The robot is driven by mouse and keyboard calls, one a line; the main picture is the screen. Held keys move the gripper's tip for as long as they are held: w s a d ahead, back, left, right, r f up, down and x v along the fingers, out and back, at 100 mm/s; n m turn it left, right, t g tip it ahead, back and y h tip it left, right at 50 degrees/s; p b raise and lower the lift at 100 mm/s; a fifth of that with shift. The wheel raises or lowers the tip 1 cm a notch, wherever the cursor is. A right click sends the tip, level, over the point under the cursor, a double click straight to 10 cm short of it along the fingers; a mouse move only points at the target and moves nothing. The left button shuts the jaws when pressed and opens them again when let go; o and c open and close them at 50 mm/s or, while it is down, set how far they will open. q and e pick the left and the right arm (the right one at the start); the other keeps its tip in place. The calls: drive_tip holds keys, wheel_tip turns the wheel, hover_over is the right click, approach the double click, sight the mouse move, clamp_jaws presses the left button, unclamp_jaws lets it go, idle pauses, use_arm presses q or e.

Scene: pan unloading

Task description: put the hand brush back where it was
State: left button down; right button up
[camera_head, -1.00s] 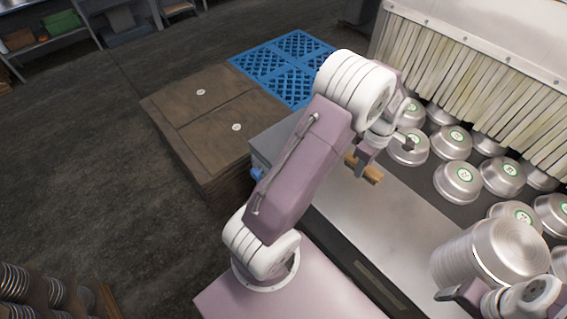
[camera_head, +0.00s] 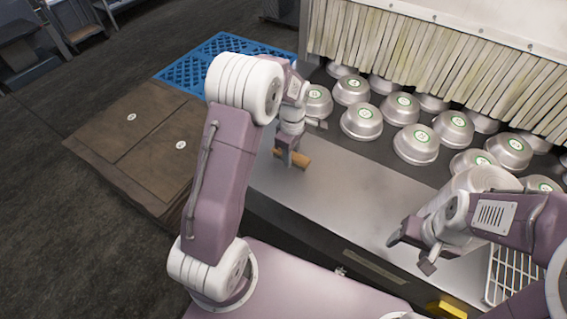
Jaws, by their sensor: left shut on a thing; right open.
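The hand brush (camera_head: 301,161) shows as a short tan wooden piece at the near-left part of the steel counter. My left gripper (camera_head: 287,159) is shut on it, and its fingers hide part of it. The brush is at or just above the counter; I cannot tell whether it touches.
Several upturned metal pans with green labels (camera_head: 415,145) stand on a dark surface behind the steel counter (camera_head: 340,200), before a strip curtain (camera_head: 400,50). A wire rack (camera_head: 505,275) and a yellow item (camera_head: 447,308) are at lower right. Brown boxes (camera_head: 140,140) and a blue pallet (camera_head: 215,62) stand left.

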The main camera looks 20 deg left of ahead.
sight(285, 170)
use_arm(q)
drive_tip(key=shift+s+a+f, duration=0.2)
drive_tip(key=shift+a+f, duration=0.45)
drive_tip(key=shift+a, duration=0.25)
wheel_tip(285, 170, down, 4)
drive_tip(key=shift+r+p, duration=0.25)
drive_tip(key=shift+p, duration=0.2)
drive_tip(key=shift+f, duration=0.3)
drive_tip(key=shift+f, duration=0.15)
drive_tip(key=c, duration=1.1)
unclamp_jaws()
drive_tip(key=shift+o, duration=0.2)
